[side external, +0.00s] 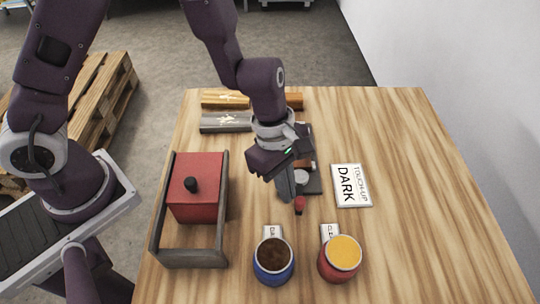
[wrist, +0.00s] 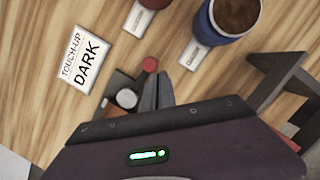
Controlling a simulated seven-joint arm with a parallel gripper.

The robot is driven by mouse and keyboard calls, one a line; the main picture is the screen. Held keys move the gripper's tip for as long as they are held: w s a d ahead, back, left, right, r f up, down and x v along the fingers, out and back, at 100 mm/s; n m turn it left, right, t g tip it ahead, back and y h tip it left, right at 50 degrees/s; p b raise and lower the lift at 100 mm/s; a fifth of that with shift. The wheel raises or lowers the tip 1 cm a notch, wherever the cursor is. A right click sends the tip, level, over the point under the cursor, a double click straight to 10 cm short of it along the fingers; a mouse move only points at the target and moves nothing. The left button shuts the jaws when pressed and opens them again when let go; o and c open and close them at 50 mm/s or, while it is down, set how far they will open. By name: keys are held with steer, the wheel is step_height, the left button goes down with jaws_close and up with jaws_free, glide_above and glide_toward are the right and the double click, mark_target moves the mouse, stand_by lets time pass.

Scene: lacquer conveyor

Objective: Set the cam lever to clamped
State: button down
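The cam lever's red knob (side external: 300,205) sticks out toward the front of the table from a dark clamp base (side external: 313,184). A round silver disc (side external: 301,177) sits on the base. The red knob (wrist: 150,65) and silver disc (wrist: 127,98) also show in the wrist view. My gripper (side external: 287,194) points down just left of the knob in the side view. In the wrist view its grey fingers (wrist: 158,76) lie together, close beside the knob, with nothing seen between them. The lever's arm and part of the base are hidden behind my gripper.
A blue pot of brown lacquer (side external: 273,262) and a red pot of yellow lacquer (side external: 340,259) stand in front. A grey frame (side external: 195,258) holds a red box (side external: 197,200) at left. A "TOUCH-UP DARK" card (side external: 351,185) lies right. The table's right side is clear.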

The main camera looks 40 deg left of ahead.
steer(key=shift+w+d, duration=0.1)
steer(key=shift+d, duration=0.55)
stand_by(0.3)
steer(key=shift+a, duration=0.4)
steer(key=a, duration=0.2)
steer(key=s+a, duration=0.1)
steer(key=shift+s+a+r, duration=0.1)
steer(key=shift+a+r, duration=0.2)
steer(key=v, duration=0.9)
steer(key=shift+s+r, duration=0.2)
steer(key=shift+s, duration=0.15)
